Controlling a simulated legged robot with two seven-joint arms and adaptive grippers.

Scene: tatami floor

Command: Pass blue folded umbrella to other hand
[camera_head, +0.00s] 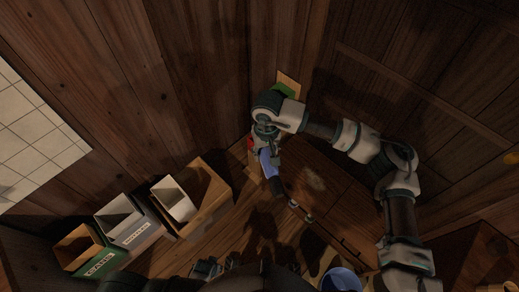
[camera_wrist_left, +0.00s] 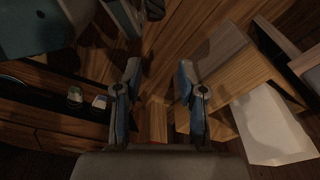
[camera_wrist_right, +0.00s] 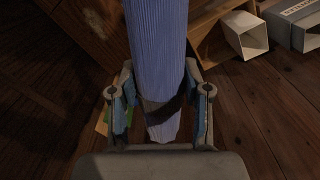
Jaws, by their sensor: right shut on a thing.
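The blue folded umbrella (camera_head: 268,163) hangs from my right gripper (camera_head: 264,148) in the head view, its dark end pointing down and right. In the right wrist view the pleated blue umbrella (camera_wrist_right: 157,40) runs between the two fingers of the right gripper (camera_wrist_right: 158,85), which is shut on it; a dark band crosses it near the palm. My left gripper (camera_wrist_left: 158,70) is open and empty in the left wrist view, fingers spread wide. I cannot clearly make out the left gripper in the head view. No left finger touches the umbrella.
A green bin marked CANS (camera_head: 98,264), a grey bin (camera_head: 138,234) and a wooden box (camera_head: 213,202) stand at the lower left. A blue round container (camera_head: 341,279) is at the bottom. Two small jars (camera_wrist_left: 74,97) (camera_wrist_left: 99,102) show in the left wrist view.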

